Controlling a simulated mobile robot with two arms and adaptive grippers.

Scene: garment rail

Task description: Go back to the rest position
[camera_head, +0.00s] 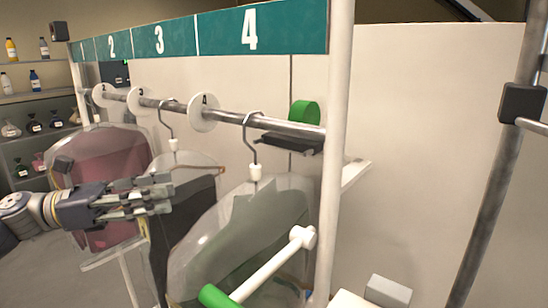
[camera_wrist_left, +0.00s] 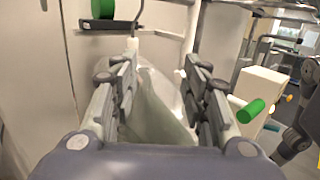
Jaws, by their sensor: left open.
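My left gripper (camera_head: 146,196) comes in from the left in the head view, in front of the bagged garments on the rail. In the left wrist view its two fingers (camera_wrist_left: 160,95) are spread apart, with a clear-bagged pale garment (camera_wrist_left: 155,110) seen beyond and between them. Nothing is held between the fingers. In the head view a bagged green garment (camera_head: 245,240) hangs from a hook at the right, a dark one (camera_head: 182,225) hangs in the middle, and a dark red one (camera_head: 105,160) hangs at the left. My right gripper is not in view.
The metal rail (camera_head: 225,116) carries white round dividers (camera_head: 203,113) under a green numbered sign (camera_head: 250,32). A white post (camera_head: 334,150) stands at the right end. A white bar with a green end (camera_head: 262,268) sticks out at the front. Shelves with bottles (camera_head: 35,80) stand far left.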

